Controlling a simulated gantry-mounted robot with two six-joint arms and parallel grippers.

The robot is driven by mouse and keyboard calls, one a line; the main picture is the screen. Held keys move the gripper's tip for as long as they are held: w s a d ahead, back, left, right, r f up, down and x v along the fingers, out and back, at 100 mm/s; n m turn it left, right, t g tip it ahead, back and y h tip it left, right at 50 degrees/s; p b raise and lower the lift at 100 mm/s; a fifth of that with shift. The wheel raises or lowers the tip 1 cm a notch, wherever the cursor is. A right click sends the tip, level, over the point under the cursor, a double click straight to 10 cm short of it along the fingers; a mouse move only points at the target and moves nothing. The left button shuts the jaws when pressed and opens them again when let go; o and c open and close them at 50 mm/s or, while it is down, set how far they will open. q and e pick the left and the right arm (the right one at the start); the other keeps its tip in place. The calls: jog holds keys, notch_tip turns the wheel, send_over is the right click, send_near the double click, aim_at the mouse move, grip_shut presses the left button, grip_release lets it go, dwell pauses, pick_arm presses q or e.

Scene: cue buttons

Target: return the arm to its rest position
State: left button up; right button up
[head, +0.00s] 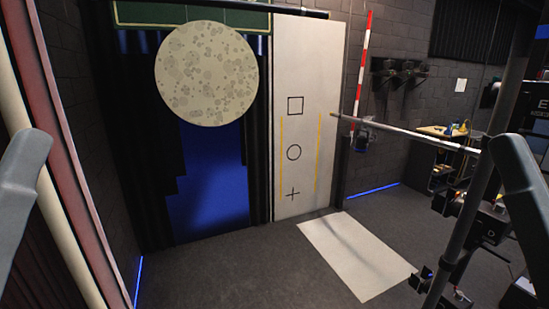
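Neither of my grippers shows in the head view. A grey link of my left arm (30,185) stands at the left edge. A matching grey link of my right arm (535,180) stands at the right edge. Both links run out of the picture, so what the grippers hold or touch is hidden. No loose object is seen in contact with the visible arm parts.
A tall white panel (312,80) bears a square, a circle and a cross. A speckled disc (207,74) hangs before dark curtains. A dark pole (470,205) with a pale boom (410,133) stands right. A pale mat (355,250) lies on the open grey floor (240,275).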

pick_arm(q)
notch_tip(320, 180, up, 17)
jog(key=m+p, duration=0.1)
jog(key=p, duration=1.6)
jog(key=shift+w+h, duration=0.2)
jog(key=shift+h, duration=0.1)
